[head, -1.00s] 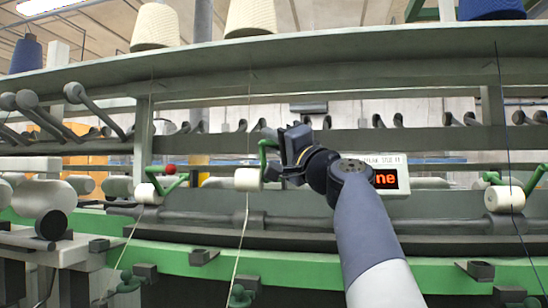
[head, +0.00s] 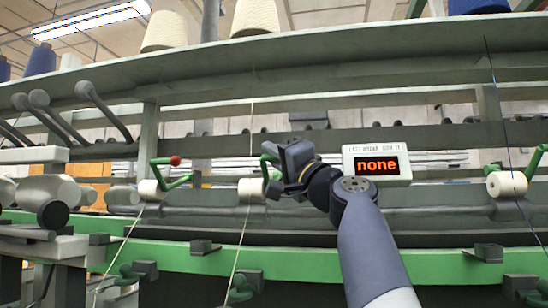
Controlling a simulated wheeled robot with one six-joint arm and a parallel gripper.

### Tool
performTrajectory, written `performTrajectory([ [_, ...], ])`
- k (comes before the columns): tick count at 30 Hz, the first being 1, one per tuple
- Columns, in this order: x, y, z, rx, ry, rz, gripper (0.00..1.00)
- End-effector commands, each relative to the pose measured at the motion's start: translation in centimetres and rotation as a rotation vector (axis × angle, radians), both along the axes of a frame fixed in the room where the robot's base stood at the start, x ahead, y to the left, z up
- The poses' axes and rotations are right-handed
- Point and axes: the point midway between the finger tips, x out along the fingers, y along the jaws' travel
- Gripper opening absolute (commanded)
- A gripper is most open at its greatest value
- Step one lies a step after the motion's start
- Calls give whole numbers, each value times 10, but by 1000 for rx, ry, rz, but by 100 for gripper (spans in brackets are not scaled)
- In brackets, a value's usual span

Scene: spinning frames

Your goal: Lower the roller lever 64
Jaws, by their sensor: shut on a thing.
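My gripper (head: 277,166) is shut on the green roller lever (head: 267,158) at the middle position. The lever's bent end stands up above a white roller (head: 250,190), and my gripper's dark jaws hide part of it. A pale yarn runs down past this roller. No number 64 is readable on the lever.
A left lever (head: 167,180) with a red ball and a right lever (head: 537,160) sit by their own white rollers. A display (head: 376,165) reading "none" is above my arm. A green rail (head: 350,262) runs below, and a grey shelf with yarn cones above.

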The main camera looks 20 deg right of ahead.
Motion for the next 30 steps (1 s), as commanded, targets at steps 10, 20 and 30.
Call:
performTrajectory([
  [10, -2, 1, 0, -1, -3, 1, 0],
  [20, -1, 1, 0, 0, -2, 1, 31],
  [30, -3, 0, -2, 0, -1, 0, 35],
])
